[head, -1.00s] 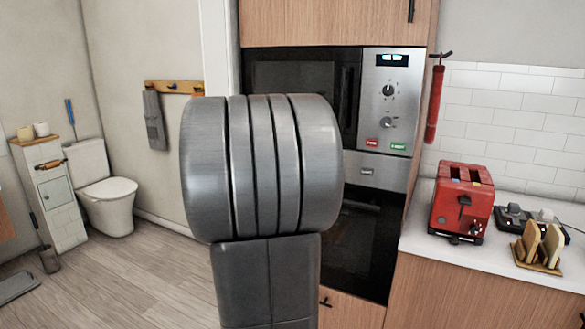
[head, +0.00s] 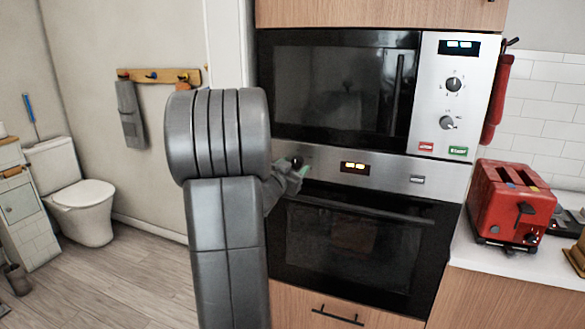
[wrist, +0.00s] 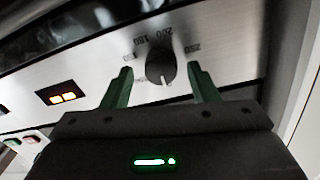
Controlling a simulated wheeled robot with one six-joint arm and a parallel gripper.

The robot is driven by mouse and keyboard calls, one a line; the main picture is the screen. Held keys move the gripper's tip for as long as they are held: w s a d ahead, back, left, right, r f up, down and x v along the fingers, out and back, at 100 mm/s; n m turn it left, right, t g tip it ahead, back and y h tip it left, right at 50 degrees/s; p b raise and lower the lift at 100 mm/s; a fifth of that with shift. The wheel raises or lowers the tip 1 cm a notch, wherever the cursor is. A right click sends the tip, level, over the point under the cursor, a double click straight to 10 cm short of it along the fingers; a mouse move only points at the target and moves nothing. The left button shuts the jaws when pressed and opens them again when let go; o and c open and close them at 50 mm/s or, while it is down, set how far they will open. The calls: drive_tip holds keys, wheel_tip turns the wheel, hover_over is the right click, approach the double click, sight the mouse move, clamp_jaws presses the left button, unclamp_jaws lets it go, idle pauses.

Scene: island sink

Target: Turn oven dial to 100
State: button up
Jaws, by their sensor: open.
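The oven dial (wrist: 160,62) is a dark round knob on the steel panel, with printed numbers around it; 200 and 150 are partly readable. A small light mark shows near the knob's lower edge in the wrist view. My gripper (wrist: 159,70) is open, its two green fingers on either side of the dial. I cannot tell whether they touch it. In the head view the dial (head: 297,161) is a small dark knob at the panel's left, with my gripper (head: 295,178) just at it; my arm hides the panel's left end. The oven (head: 350,245) door is shut.
The lit oven display (head: 355,168) is right of the dial. Above are a microwave (head: 340,85) and its two knobs (head: 453,84). The oven door handle (head: 360,209) runs below the panel. A red toaster (head: 512,203) stands on the right counter.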

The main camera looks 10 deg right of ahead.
drive_tip(key=c, duration=1)
drive_tip(key=shift+o, duration=0.2)
drive_tip(key=m+b, duration=0.2)
drive_tip(key=m, duration=0.4)
drive_tip(key=shift+f, duration=0.1)
drive_tip(key=m+b, duration=0.2)
drive_tip(key=m, duration=0.3)
drive_tip(key=shift+y, duration=0.4)
drive_tip(key=shift+m+b, duration=0.3)
drive_tip(key=o, duration=1)
drive_tip(key=shift+c, duration=0.2)
